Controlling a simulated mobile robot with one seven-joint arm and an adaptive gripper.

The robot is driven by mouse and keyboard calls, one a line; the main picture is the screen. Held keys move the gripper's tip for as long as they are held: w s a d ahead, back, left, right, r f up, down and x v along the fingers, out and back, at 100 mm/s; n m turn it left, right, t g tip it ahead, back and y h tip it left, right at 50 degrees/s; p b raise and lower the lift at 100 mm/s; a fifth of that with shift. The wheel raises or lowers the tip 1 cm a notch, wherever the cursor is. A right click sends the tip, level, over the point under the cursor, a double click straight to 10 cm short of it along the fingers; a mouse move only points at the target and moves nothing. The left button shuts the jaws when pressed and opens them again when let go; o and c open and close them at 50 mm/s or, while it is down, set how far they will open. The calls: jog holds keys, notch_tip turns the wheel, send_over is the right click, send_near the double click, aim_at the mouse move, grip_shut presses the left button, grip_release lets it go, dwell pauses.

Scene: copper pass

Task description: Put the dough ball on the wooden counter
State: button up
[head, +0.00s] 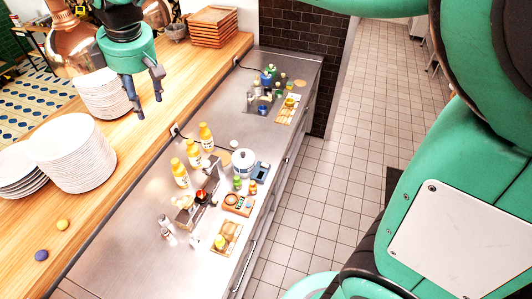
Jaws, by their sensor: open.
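The wooden counter (92,208) runs from the lower left to the upper middle of the head view, raised behind the steel worktop. A small yellow ball (62,224) and a small purple ball (41,255) lie on its near left end. I cannot tell whether either is the dough ball. A yellowish round item (220,242) sits on a small board on the steel worktop; I cannot tell what it is. My gripper (144,104) is open, pointing down in front of the wooden counter's plates in the picture. I see nothing between its fingers.
Stacks of white plates (73,155) and brown trays (213,27) stand on the wooden counter. The steel worktop (130,230) holds yellow-capped bottles (193,153), a white pot (243,162), small jars and boards. Tiled floor (350,130) lies to the right. Copper lamps (72,42) hang upper left.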

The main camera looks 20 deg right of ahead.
jog(key=s+d+f+m+t, duration=0.1)
jog(key=s+d+f+m, duration=0.2)
jog(key=s+d+m, duration=0.4)
jog(key=s+d+f+m+t+h, duration=0.1)
jog(key=s+d+f+m, duration=0.2)
jog(key=s+d, duration=1.4)
jog(key=s+m, duration=0.4)
jog(key=shift+s+f+t, duration=0.2)
jog(key=shift+t, duration=0.1)
notch_tip(320, 180, down, 15)
jog(key=b, duration=1.5)
